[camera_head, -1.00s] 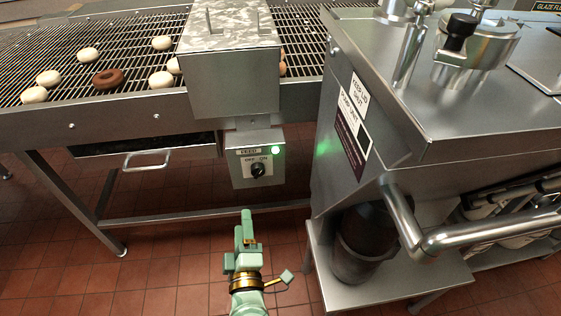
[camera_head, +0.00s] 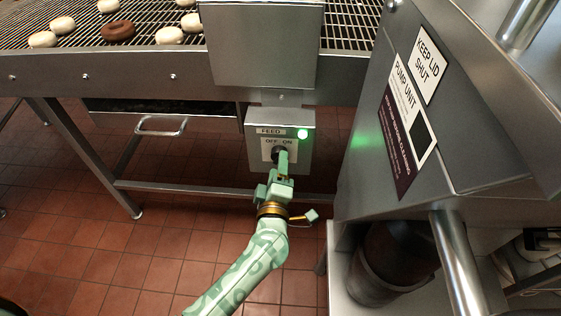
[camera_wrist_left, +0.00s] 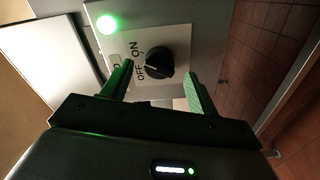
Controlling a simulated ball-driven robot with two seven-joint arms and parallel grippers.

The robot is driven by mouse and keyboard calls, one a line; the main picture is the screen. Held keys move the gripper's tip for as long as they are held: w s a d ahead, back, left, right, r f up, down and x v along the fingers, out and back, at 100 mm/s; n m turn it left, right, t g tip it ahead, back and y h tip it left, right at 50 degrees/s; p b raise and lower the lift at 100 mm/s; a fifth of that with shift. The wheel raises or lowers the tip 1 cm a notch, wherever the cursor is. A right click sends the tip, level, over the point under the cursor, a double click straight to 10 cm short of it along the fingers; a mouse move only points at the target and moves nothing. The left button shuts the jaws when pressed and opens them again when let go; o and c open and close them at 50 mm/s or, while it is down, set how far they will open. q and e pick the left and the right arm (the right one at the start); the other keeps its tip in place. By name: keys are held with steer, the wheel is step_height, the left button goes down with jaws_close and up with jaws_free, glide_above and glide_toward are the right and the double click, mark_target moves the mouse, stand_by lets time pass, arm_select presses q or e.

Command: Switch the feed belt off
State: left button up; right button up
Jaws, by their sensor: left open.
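The feed control box (camera_head: 255,150) hangs under the belt, with a label reading FEED and OFF and ON marks. Its green lamp (camera_head: 303,134) is lit and also glows in the left wrist view (camera_wrist_left: 106,24). The black round knob (camera_wrist_left: 158,63) sits on a white plate; in the head view my gripper partly hides it. I cannot tell for sure which mark it points to. My left gripper (camera_head: 284,160) is in front of the box. In the left wrist view its open fingers (camera_wrist_left: 155,86) stand either side of the knob's line; contact is not clear.
The belt (camera_head: 345,25) carries pale doughnuts (camera_head: 170,35) and a brown one (camera_head: 118,30). A drawer handle (camera_head: 160,127) is left of the box. The steel pump unit (camera_head: 440,110) stands close on the right. Tiled floor lies open below.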

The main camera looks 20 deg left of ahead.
arm_select(q)
steer(key=shift+b+x, duration=0.3)
steer(key=shift+x, duration=1.25)
steer(key=c, duration=0.9)
steer(key=shift+n, duration=0.3)
steer(key=n, duration=1.1)
steer(key=shift+s+f, duration=0.1)
steer(key=shift+n, duration=0.3)
